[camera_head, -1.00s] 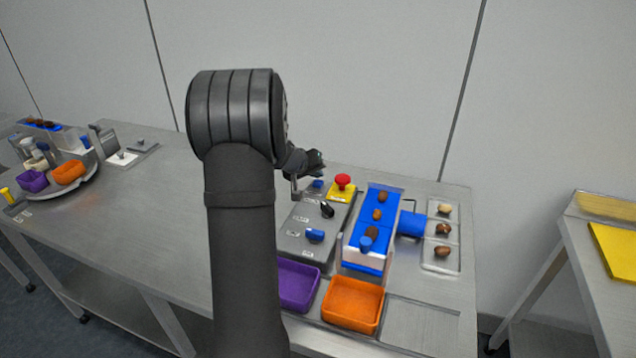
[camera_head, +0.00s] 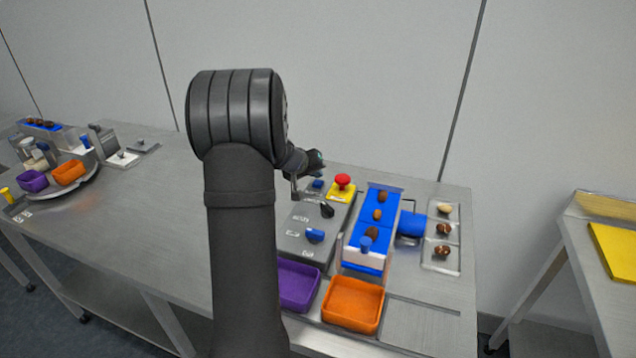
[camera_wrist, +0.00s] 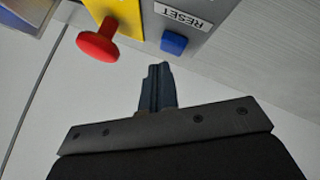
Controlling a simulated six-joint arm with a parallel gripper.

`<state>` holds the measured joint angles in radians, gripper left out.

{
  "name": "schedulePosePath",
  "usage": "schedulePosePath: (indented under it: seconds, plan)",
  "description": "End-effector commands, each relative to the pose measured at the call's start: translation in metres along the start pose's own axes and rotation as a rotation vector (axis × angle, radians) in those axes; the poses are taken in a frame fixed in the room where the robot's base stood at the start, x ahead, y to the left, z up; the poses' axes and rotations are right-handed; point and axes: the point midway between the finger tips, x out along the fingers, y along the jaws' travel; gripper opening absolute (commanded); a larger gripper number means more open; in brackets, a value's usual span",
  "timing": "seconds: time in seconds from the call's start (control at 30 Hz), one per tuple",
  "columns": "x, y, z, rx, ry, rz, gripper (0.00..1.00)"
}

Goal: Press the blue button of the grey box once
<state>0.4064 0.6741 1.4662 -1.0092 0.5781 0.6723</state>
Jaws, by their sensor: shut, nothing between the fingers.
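The grey box (camera_head: 296,242) stands on the metal table, with a red mushroom button on a yellow plate, a black knob and a blue switch on it. Its blue button (camera_head: 318,184) is at the far end of its top. In the wrist view the blue button (camera_wrist: 174,43) sits beside a RESET label. My gripper (camera_wrist: 157,68) is shut and empty, its fingertips just short of the blue button in the picture. A gap shows between them; I cannot tell its exact depth.
The red button (camera_wrist: 97,46) stands up close to my gripper, left of the blue button in the wrist view. A blue conveyor (camera_head: 371,220) with dates is right of the box. Purple (camera_head: 298,287) and orange (camera_head: 352,305) trays lie in front.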

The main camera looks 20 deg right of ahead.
Motion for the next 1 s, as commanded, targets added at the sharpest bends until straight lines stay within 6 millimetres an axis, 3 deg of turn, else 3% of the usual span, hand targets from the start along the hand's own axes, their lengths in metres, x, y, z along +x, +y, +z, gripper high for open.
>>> schedulePosePath:
  seconds: [1.0]
  plan:
    - [0.0058, -0.0044, 0.0042, 0.000, -0.001, 0.000, 0.00]
